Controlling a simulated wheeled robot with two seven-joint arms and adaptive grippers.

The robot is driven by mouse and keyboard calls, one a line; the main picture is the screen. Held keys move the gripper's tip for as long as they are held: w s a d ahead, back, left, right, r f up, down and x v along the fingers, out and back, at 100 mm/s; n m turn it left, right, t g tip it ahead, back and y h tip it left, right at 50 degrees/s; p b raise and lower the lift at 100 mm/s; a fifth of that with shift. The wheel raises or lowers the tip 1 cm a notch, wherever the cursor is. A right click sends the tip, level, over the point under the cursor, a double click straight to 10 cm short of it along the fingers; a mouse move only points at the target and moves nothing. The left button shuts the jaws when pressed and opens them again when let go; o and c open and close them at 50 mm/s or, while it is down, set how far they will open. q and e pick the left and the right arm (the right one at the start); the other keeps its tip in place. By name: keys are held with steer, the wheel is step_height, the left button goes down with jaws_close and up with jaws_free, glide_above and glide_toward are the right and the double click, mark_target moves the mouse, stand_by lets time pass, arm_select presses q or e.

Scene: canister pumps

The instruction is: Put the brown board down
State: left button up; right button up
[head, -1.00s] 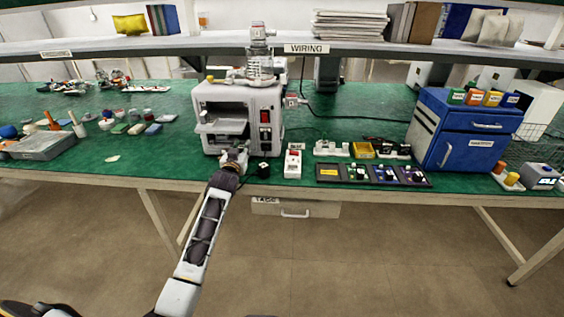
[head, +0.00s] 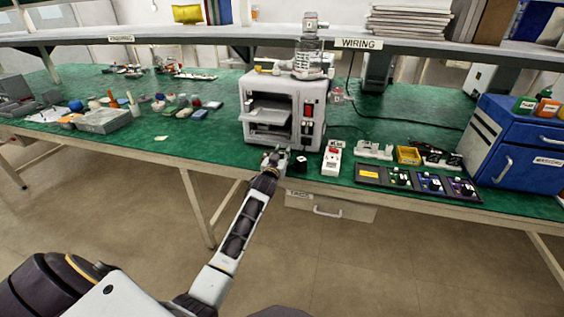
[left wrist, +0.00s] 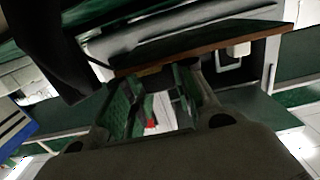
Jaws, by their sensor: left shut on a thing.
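My left gripper (head: 272,160) is at the table's front edge, before the open front of the white machine (head: 255,131). In the head view the board cannot be made out clearly at the gripper. My right gripper is not in view.
A small black block (head: 299,164) and a white switch box (head: 331,161) stand right of the gripper. Dark module panels (head: 415,181) and a blue cabinet (head: 515,150) are further right. A grey tray (head: 103,121) and small parts lie left. Green tabletop (head: 205,142) left of the machine looks clear.

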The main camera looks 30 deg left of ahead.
arm_select(q)
steer(key=shift+f, duration=0.55)
step_height(320, 180, down, 2)
steer(key=shift+f+b, duration=0.1)
steer(key=shift+b, duration=0.25)
steer(key=shift+f, duration=0.2)
steer(key=o, duration=1)
steer(key=shift+o, duration=0.2)
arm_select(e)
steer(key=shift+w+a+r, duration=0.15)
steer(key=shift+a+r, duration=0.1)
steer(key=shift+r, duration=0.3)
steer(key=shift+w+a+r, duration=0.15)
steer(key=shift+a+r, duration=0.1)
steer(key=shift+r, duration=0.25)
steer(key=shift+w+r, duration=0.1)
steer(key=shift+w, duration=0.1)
